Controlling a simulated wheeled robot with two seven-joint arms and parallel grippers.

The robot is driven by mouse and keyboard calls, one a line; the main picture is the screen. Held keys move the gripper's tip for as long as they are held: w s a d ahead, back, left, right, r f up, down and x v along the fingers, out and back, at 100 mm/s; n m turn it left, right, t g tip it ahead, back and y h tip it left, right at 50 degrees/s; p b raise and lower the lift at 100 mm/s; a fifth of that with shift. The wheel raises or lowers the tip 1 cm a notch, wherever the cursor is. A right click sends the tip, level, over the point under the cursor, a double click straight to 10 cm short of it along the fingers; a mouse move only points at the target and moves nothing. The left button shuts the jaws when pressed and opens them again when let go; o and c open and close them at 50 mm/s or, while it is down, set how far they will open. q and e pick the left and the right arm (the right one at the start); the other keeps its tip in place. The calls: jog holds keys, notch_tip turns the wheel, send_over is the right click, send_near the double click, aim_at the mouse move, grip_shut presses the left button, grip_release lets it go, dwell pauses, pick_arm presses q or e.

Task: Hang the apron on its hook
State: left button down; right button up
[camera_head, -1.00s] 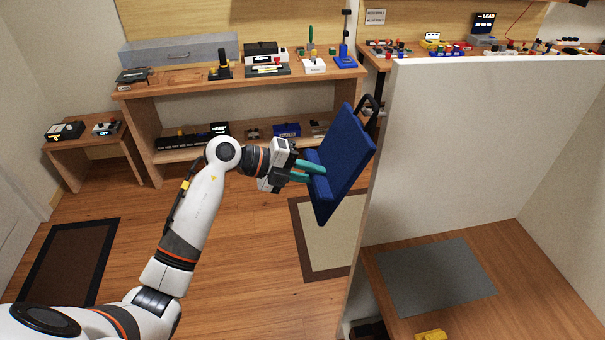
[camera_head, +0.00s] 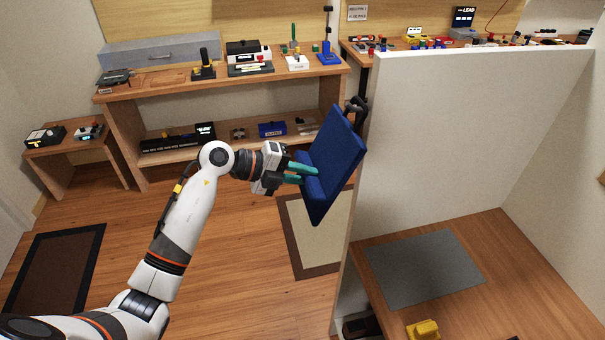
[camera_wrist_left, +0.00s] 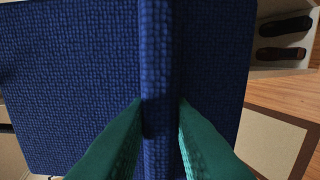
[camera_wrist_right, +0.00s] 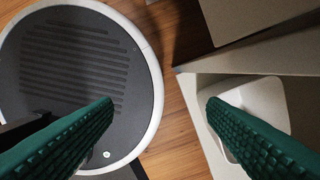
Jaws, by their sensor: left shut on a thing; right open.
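The apron (camera_head: 334,155) is a stiff-looking blue cloth panel with a fold and a black loop (camera_head: 357,103) at its top. It hangs tilted in the air beside the left end of the white partition. My left gripper (camera_head: 303,173) is shut on its folded ridge, with teal fingers on both sides; the left wrist view shows the blue weave (camera_wrist_left: 70,70) filling most of the picture. The hook cannot be made out clearly; dark shapes by the loop blend together. My right gripper (camera_wrist_right: 160,103) is open and empty, seen only in its wrist view, above the floor.
The white partition (camera_head: 450,130) stands close to the apron's right. A wooden shelf bench (camera_head: 150,90) with devices stands behind. A beige mat (camera_head: 318,235) lies on the floor below the apron. A wooden surface with a grey mat (camera_head: 425,267) is at the lower right.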

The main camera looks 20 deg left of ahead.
pick_arm(q)
jog(key=c, duration=1.2)
grip_release()
jog(key=b+v, duration=0.4)
jog(key=v, duration=0.8)
jog(key=shift+r, duration=0.1)
